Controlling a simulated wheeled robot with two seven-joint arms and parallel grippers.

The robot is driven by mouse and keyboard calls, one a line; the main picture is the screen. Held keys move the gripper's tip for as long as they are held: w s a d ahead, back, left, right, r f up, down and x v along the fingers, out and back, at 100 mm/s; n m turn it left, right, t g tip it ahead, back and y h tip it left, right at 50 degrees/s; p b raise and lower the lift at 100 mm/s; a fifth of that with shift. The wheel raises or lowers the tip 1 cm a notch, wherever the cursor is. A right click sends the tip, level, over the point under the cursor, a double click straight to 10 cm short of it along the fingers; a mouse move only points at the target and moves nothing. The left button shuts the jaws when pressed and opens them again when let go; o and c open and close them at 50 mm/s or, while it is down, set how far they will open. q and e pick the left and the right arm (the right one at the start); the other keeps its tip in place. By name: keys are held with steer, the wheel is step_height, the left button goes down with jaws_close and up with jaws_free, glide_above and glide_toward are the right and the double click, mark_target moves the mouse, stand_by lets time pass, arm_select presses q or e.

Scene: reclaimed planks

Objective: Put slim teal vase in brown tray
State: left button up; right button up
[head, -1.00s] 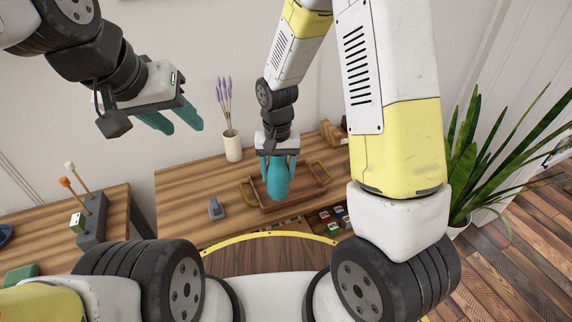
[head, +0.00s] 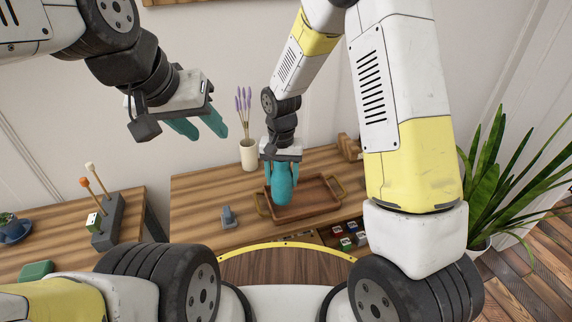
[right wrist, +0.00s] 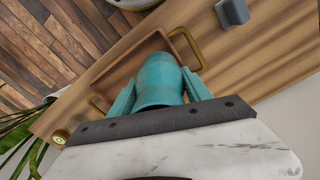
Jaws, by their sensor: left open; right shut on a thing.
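The slim teal vase (head: 282,186) is held upright in my right gripper (head: 281,165). The vase also shows in the right wrist view (right wrist: 160,78), with the teal fingers of my right gripper (right wrist: 160,95) shut on both its sides. The brown tray (head: 318,190) with brass handles lies on the plank table. In the head view the vase overlaps the tray's left part; I cannot tell whether its base touches the tray. The tray also shows in the right wrist view (right wrist: 122,72), behind the vase. My left gripper (head: 204,129) is open and empty, raised to the left of the table.
A white vase with lavender (head: 248,153) stands behind the tray on the left. A small grey-blue object (head: 229,217) sits left of the tray. Several small coloured blocks (head: 348,240) lie in front. A leafy plant (head: 490,190) stands at the right.

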mark_target(286, 182)
steer(key=shift+w+d+f, duration=0.1)
steer(key=shift+w+d, duration=0.15)
steer(key=shift+w, duration=0.2)
steer(key=shift+w+d, duration=0.2)
steer(key=shift+w, duration=0.25)
steer(key=shift+w+d+f, duration=0.1)
steer(key=shift+w+f, duration=0.1)
steer(key=shift+f, duration=1.55)
steer(key=shift+f, duration=0.1)
steer(key=o, duration=1.7)
step_height(286, 182, up, 12)
steer(key=shift+f, duration=0.1)
steer(key=s+d+r+t, duration=0.1)
steer(key=s+d+r, duration=0.3)
steer(key=r, duration=0.5)
steer(key=s+d+r+t+y, duration=0.1)
steer(key=s+d+r+t, duration=0.1)
steer(key=s+d+r, duration=0.3)
steer(key=s+d+r+n+t+y, duration=0.1)
steer(key=s+d+r+t, duration=0.2)
steer(key=s, duration=0.7)
step_height(286, 182, up, 3)
steer(key=shift+s+d+f+n, duration=0.2)
steer(key=shift+s+d+n, duration=0.15)
steer(key=shift+d, duration=0.75)
